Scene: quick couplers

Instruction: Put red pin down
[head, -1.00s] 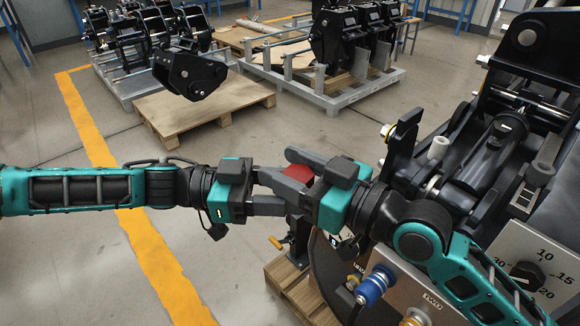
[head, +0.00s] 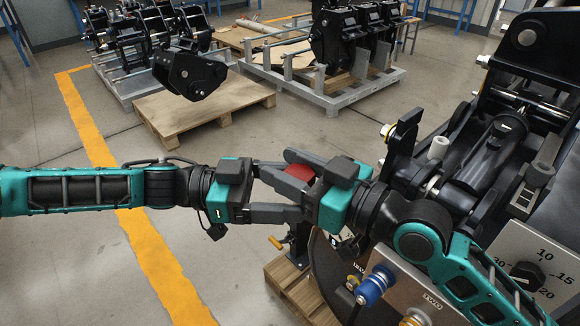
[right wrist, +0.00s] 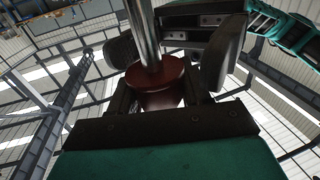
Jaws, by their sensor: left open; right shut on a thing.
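The red pin (head: 300,172) shows as a red, rounded head between the grippers in the head view. In the right wrist view it has a dark red flanged collar (right wrist: 163,82) and a bright metal shaft (right wrist: 143,36). My right gripper (head: 297,170) is shut on it, with dark fingers on both sides of the collar in the right wrist view. My left gripper (head: 302,202) faces it from the left, its fingers apart around the pin's area. The fingers overlap in the head view, so I cannot tell whether the left ones touch the pin. The pin's lower part is hidden.
A large black coupler machine (head: 480,150) stands at the right, with a dial panel (head: 535,260) and blue-capped fittings (head: 372,288) below. A wooden pallet (head: 285,288) lies under the grippers. Another pallet (head: 205,108) and a metal rack (head: 335,98) stand behind. Floor at left is free.

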